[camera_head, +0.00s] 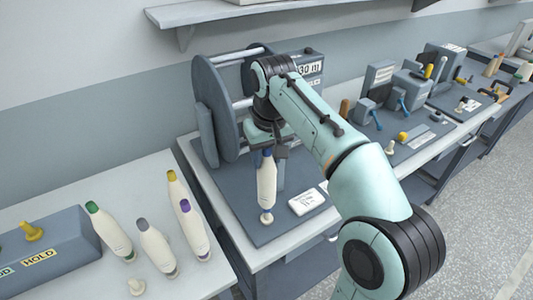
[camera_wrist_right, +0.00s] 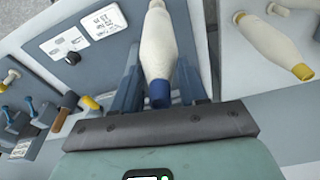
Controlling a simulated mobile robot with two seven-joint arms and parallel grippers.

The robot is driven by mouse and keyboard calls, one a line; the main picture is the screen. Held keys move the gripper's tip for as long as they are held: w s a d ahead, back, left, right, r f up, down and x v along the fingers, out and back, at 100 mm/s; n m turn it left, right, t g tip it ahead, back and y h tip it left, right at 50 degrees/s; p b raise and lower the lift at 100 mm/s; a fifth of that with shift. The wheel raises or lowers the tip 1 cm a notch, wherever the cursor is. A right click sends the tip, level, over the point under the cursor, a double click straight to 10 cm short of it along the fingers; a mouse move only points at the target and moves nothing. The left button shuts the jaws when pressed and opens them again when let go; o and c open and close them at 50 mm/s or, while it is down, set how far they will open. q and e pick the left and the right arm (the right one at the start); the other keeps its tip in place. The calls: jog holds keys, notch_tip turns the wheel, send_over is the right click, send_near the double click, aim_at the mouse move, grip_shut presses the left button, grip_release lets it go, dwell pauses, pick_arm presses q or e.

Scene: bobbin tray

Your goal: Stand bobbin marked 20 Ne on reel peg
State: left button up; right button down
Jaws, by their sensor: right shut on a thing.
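A cream bobbin with a blue top (camera_head: 266,182) hangs nearly upright in my right gripper (camera_head: 267,150) over the grey base of the reel. My right gripper is shut on it near its blue end. The same bobbin shows between the two fingers in the right wrist view (camera_wrist_right: 158,45). A pale peg foot (camera_head: 266,218) shows at the bobbin's lower end; I cannot tell whether the bobbin is seated on it or just above. No 20 Ne marking is readable on the bobbin. The reel (camera_head: 210,110) stands behind, partly hidden by my right arm. My left gripper is not in view.
A white card (camera_head: 307,201) lies right of the held bobbin. Other bench equipment (camera_head: 400,90) stands at right.

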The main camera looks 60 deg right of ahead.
aim_at(266, 168)
jog(key=shift+f+b, duration=1.45)
jog(key=shift+f, duration=0.6)
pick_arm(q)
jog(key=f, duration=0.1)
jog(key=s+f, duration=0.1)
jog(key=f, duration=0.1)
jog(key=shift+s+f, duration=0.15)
pick_arm(e)
jog(key=c, duration=0.5)
grip_release()
jog(key=r+p, duration=0.1)
jog(key=r, duration=0.3)
jog(key=r+p, duration=0.2)
jog(key=r, duration=0.2)
jog(key=s+a+r+p, duration=0.1)
jog(key=r, duration=0.3)
jog(key=shift+s+a+r, duration=0.1)
jog(key=shift+r, duration=0.2)
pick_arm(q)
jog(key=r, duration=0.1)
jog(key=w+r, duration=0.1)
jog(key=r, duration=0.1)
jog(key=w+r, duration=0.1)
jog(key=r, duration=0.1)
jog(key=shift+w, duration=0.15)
pick_arm(e)
jog(key=shift+s+a+r, duration=0.1)
jog(key=shift+r, duration=0.25)
